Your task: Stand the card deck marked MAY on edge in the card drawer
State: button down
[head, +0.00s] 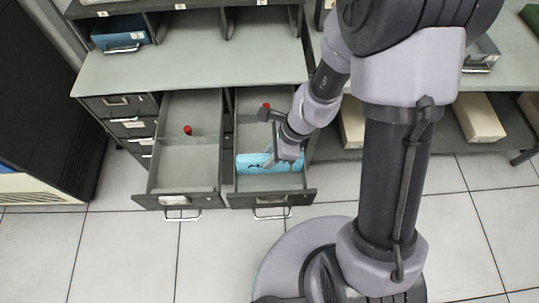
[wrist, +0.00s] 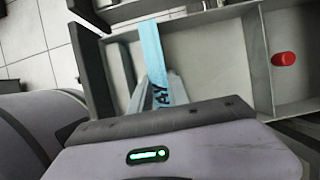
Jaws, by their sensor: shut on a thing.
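The light blue card deck (head: 252,163) is inside the front part of the right open drawer (head: 240,182), upright with its broad face toward the drawer front. My gripper (head: 284,153) is shut on it from above, at its right part. In the wrist view the deck (wrist: 152,48) shows as a narrow blue strip running between the fingers (wrist: 157,90), with the dark letters "AY" readable and the rest of the mark hidden. I cannot tell whether its lower edge touches the drawer floor.
A divider with a red knob (head: 266,106) stands behind the deck; the knob also shows in the wrist view (wrist: 284,59). The left open drawer (head: 188,165) looks empty in front of its own red knob (head: 187,130). A blue box (head: 120,33) sits on the shelf above.

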jog(key=shift+f+b, duration=0.3)
jog(key=shift+f, duration=0.35)
jog(key=shift+r, duration=0.1)
jog(key=c, duration=1.2)
grip_release()
jog(key=shift+o, duration=0.2)
jog(key=p+v, duration=0.9)
jog(key=v, duration=0.8)
jog(key=shift+d+r, duration=0.15)
